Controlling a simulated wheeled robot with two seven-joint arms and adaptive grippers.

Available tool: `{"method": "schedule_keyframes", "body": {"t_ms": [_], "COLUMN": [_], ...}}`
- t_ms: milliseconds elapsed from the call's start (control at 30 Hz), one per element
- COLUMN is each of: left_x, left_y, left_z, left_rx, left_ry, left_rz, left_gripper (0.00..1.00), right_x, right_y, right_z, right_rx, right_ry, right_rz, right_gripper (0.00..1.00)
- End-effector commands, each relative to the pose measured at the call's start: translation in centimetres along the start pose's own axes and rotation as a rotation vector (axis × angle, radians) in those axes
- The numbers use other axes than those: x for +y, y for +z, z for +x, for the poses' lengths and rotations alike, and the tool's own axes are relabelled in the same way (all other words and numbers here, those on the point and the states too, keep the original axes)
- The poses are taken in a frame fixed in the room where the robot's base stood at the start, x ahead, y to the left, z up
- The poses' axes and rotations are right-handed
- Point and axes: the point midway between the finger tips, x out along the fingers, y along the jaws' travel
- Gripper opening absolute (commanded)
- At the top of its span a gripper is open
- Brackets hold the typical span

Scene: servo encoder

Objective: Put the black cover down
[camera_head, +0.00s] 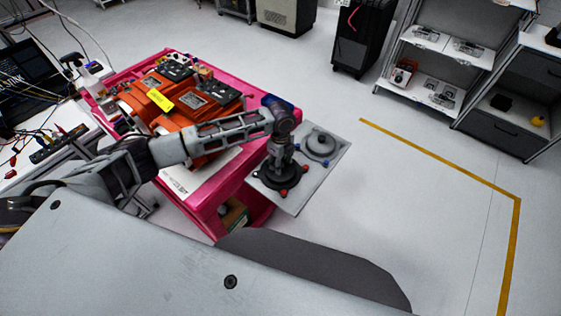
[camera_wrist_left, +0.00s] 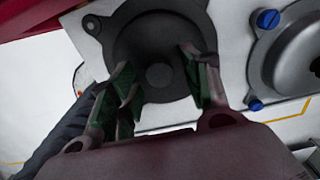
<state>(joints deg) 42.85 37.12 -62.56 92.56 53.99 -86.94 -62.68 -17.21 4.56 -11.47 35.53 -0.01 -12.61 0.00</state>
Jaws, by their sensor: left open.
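The black cover (camera_head: 266,179) is a dark round disc lying on a light grey side plate (camera_head: 296,206) at the right end of the pink cart. It also shows in the left wrist view (camera_wrist_left: 160,40). My left gripper (camera_head: 281,170) points down over the cover. In the left wrist view its fingers (camera_wrist_left: 160,85) with green inner pads are apart, one on each side of the cover's middle, and grip nothing. I cannot tell whether they touch it. My right gripper is in neither view.
A grey round cover (camera_head: 320,144) with blue knobs sits beside the black one on the plate. Orange motors (camera_head: 190,100) stand on the pink cart (camera_head: 206,212). Shelves (camera_head: 440,60) stand at the back right. The floor right of the plate is clear.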

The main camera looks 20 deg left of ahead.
Motion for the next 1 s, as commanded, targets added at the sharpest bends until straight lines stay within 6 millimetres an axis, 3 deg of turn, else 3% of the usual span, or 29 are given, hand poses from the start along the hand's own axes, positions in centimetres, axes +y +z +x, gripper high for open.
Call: {"method": "schedule_keyframes", "body": {"t_ms": [267,1000], "left_x": [-0.1,-0.1], "left_y": [0.1,0.0], "left_z": [-1.5,-11.2], "left_rx": [0.000,0.001], "left_ry": [-0.002,-0.001], "left_rz": [0.000,0.000], "left_gripper": [0.48,0.48], "right_x": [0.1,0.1], "right_y": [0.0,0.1], "right_z": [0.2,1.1], "right_rx": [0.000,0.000], "right_ry": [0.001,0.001], "right_rz": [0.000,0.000], "right_gripper": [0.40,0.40]}}
